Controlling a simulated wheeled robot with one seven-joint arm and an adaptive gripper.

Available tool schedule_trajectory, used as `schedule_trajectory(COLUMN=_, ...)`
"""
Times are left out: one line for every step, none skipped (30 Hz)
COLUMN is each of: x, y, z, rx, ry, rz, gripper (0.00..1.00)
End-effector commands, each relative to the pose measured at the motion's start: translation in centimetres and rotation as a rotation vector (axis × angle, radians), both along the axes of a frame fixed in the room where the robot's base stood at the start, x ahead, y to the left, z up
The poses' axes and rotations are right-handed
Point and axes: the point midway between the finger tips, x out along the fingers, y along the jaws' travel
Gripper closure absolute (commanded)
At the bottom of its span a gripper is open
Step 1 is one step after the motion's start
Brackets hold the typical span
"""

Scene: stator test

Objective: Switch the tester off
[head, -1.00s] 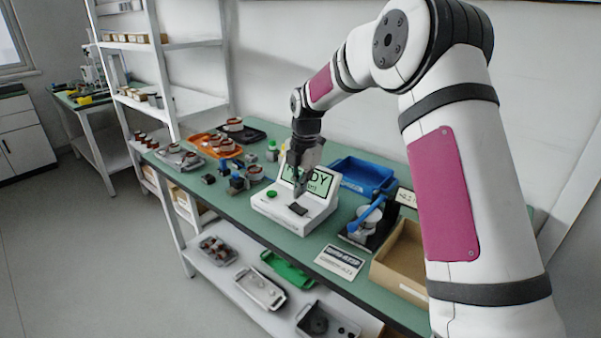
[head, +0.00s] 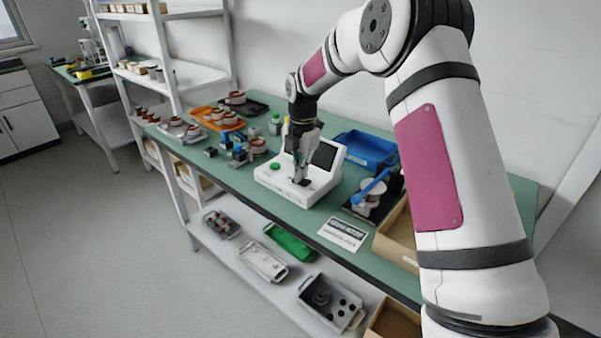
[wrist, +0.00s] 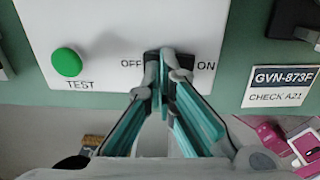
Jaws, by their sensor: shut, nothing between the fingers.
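The white tester (head: 290,188) stands on the green bench, and its screen (head: 325,155) is dark. In the wrist view its white panel (wrist: 110,35) has a green TEST button (wrist: 67,62) at left. A black rocker switch (wrist: 152,57) sits between the OFF and ON labels, largely hidden behind my fingertips. My gripper (wrist: 168,62) is shut and empty, with its tips at the switch; contact with it cannot be made out for certain. In the head view my gripper (head: 301,180) points down onto the tester's front panel.
A blue tray (head: 368,150) stands behind the tester. A black fixture with a blue lever (head: 374,184) and a cardboard box (head: 395,240) are to the right. A label card (head: 343,233) lies near the front edge. Small parts and an orange tray (head: 215,117) are to the left.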

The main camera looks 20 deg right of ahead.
Motion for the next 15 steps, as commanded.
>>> schedule_trajectory(x=-0.1, y=-0.1, z=-0.3, rx=0.0, ry=0.004, rz=-0.002, gripper=1.0)
schedule_trajectory(x=-0.1, y=-0.1, z=-0.3, rx=0.0, ry=0.004, rz=-0.002, gripper=1.0)
schedule_trajectory(x=-0.2, y=-0.2, z=-0.3, rx=0.0, ry=0.004, rz=-0.002, gripper=1.0)
schedule_trajectory(x=-0.2, y=-0.2, z=-0.3, rx=0.0, ry=0.004, rz=-0.002, gripper=1.0)
schedule_trajectory(x=-0.2, y=-0.2, z=-0.3, rx=0.0, ry=0.004, rz=-0.002, gripper=1.0)
schedule_trajectory(x=-0.2, y=-0.2, z=-0.3, rx=0.0, ry=0.004, rz=-0.002, gripper=1.0)
schedule_trajectory(x=-0.3, y=-0.3, z=-0.3, rx=0.0, ry=0.004, rz=-0.002, gripper=1.0)
schedule_trajectory(x=-0.3, y=-0.3, z=-0.3, rx=0.0, ry=0.006, rz=-0.002, gripper=1.0)
schedule_trajectory(x=-0.5, y=-0.4, z=-0.3, rx=0.0, ry=0.006, rz=-0.002, gripper=1.0)
schedule_trajectory(x=-0.6, y=-0.4, z=-0.3, rx=0.0, ry=0.006, rz=-0.002, gripper=1.0)
schedule_trajectory(x=-0.7, y=-0.5, z=-0.3, rx=-0.001, ry=0.007, rz=-0.002, gripper=1.0)
schedule_trajectory(x=-0.9, y=-0.6, z=-0.3, rx=0.0, ry=0.008, rz=-0.002, gripper=1.0)
schedule_trajectory(x=-1.0, y=-0.7, z=-0.3, rx=0.0, ry=0.01, rz=-0.003, gripper=1.0)
schedule_trajectory(x=-1.2, y=-0.8, z=-0.3, rx=-0.001, ry=0.01, rz=-0.003, gripper=1.0)
schedule_trajectory(x=-1.3, y=-0.9, z=-0.3, rx=-0.001, ry=0.01, rz=-0.003, gripper=1.0)
